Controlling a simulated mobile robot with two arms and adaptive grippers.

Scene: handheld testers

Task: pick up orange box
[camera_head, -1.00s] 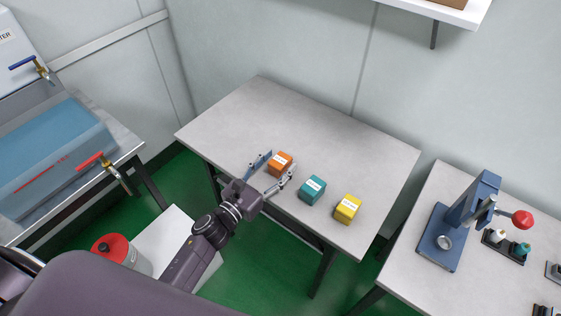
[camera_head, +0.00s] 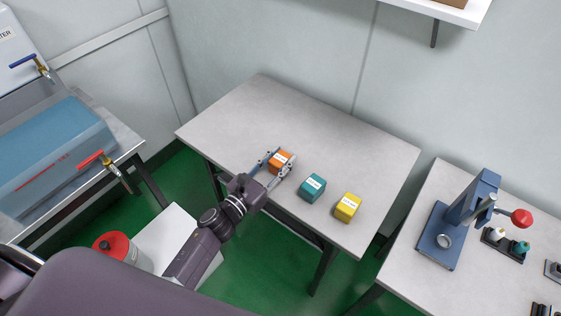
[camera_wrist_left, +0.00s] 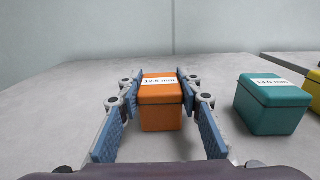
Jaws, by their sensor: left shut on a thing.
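The orange box (camera_head: 280,162) stands on the grey table, with a white label reading "12.5 mm" on its lid. My left gripper (camera_head: 275,165) has its two fingers on either side of the box and is shut on it. In the left wrist view the orange box (camera_wrist_left: 161,108) sits upright between the blue finger pads, and the left gripper (camera_wrist_left: 160,105) holds it near the tips. The box appears to rest on the table. My right gripper is not in view.
A teal box (camera_head: 312,188) labelled "13.5 mm" stands close to the right of the gripper, with a yellow box (camera_head: 347,208) beyond it. The table (camera_head: 260,105) is clear behind the boxes. A blue press (camera_head: 470,210) stands on another table at right.

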